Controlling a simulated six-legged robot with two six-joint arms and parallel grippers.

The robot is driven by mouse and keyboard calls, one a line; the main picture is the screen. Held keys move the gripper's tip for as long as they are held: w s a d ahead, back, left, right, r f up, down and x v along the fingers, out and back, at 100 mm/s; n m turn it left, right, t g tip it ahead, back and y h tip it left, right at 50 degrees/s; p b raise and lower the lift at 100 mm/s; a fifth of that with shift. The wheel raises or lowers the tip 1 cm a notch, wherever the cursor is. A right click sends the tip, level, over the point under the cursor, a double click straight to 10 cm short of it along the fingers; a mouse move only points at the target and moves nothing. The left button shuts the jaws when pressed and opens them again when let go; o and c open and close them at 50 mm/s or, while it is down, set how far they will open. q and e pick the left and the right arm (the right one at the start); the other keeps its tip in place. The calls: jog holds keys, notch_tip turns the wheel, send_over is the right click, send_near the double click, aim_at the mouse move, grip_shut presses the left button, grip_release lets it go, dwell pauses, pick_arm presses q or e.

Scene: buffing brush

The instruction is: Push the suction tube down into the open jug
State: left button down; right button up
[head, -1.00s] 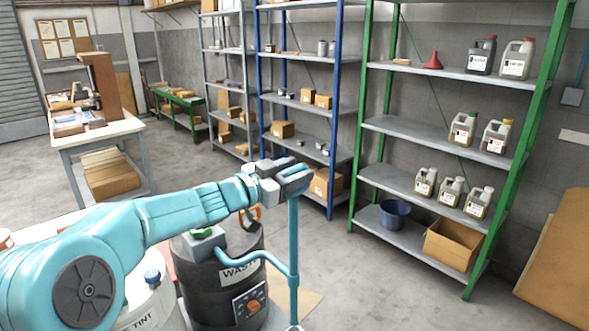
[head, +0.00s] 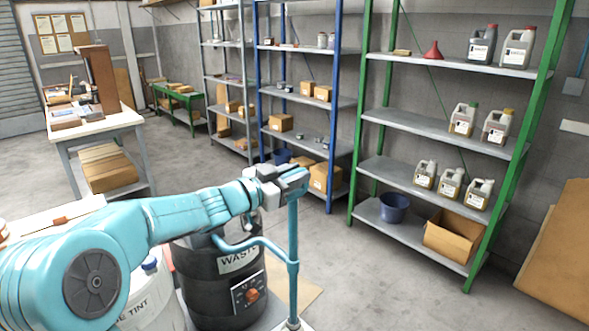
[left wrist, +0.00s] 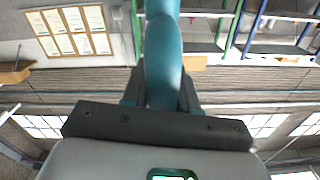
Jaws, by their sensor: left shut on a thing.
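The suction tube (head: 293,230) is a teal upright pipe in the head view, with a teal hose (head: 258,242) running from its middle to the black waste drum. My left gripper (head: 290,180) is shut on the tube's top end. The teal tube also shows between the fingers in the left wrist view (left wrist: 162,60). A small pale part (head: 291,324) shows around the tube's foot at the bottom edge of the head view. I cannot tell whether it belongs to the open jug, and I cannot make out the jug's mouth. My right gripper is not in view.
The black waste drum (head: 212,288) stands left of the tube. A white tint container (head: 150,305) with a blue cap is partly behind my left arm. A green shelf rack (head: 440,143) with several closed jugs stands behind on the right.

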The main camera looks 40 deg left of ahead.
aim_at(290, 243)
pick_arm(q)
notch_tip(290, 243, down, 19)
jog(key=b, duration=1.1)
jog(key=shift+a+r, duration=0.1)
jog(key=shift+r, duration=0.1)
jog(key=c, duration=1.2)
grip_release()
jog(key=shift+o, duration=1.1)
jog(key=shift+s+a, duration=0.15)
jog(key=shift+a, duration=0.05)
jog(key=shift+d, duration=0.2)
jog(key=s+a, duration=0.1)
jog(key=s, duration=1.5)
jog(key=shift+a, duration=0.25)
jog(key=shift+s, duration=0.1)
